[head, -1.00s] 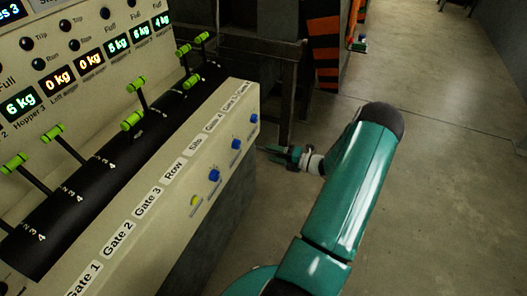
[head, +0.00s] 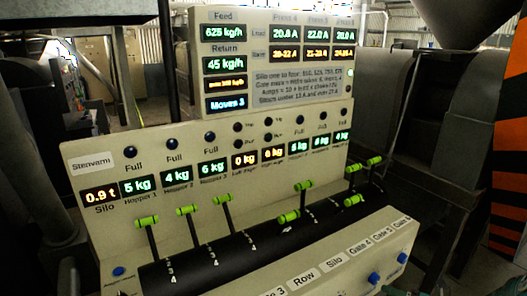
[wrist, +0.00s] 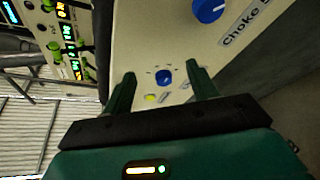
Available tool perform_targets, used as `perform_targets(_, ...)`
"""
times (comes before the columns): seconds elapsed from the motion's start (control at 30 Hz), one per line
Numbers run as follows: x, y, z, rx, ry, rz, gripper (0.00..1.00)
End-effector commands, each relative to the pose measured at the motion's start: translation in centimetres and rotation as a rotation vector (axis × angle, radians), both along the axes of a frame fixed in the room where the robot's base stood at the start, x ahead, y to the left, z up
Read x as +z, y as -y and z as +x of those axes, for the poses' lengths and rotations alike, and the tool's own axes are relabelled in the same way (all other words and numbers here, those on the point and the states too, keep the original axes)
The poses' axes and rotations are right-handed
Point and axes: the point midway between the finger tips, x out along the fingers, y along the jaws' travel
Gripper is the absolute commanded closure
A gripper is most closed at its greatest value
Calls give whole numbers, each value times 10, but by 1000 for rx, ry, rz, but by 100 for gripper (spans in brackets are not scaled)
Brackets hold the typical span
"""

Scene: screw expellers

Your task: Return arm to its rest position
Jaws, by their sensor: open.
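My gripper (wrist: 160,76) shows in the wrist view with its two teal fingers apart and nothing between them. The fingers point toward the console's front panel, where a small blue knob (wrist: 164,77) and a yellow button (wrist: 150,98) appear between them. I cannot tell how far the fingertips are from the panel. A larger blue knob (wrist: 208,10) by a "Choke" label lies beyond the right finger. In the head view only a bit of teal, likely my arm, shows at the bottom right edge; most of the arm is out of view.
The control console (head: 400,240) fills the head view's middle. Several green-handled levers (head: 222,199) stand on its black curved strip. Lit displays (head: 224,34) rise behind, one reading "Moves 3". Dark machinery stands right, beside an orange-and-black striped panel (head: 510,150).

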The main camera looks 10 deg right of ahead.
Motion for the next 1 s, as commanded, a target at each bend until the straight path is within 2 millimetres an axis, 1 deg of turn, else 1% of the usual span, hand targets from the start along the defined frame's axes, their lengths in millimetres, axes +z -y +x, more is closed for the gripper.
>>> perform_targets(0.03, 17, -21, 8, 89, 12, -98, 42)
perform_targets(0.2, 59, -85, 16, 382, 80, -413, 42)
perform_targets(0.33, 88, -132, 13, 613, 161, -644, 42)
perform_targets(0.43, 109, -164, 7, 788, 235, -813, 42)
perform_targets(0.5, 124, -186, 0, 912, 295, -927, 42)
perform_targets(0.7, 162, -239, -25, 1261, 494, -1242, 42)
perform_targets(0.9, 196, -281, -58, 1599, 729, -1530, 42)
perform_targets(1.0, 211, -297, -76, 1763, 857, -1667, 42)
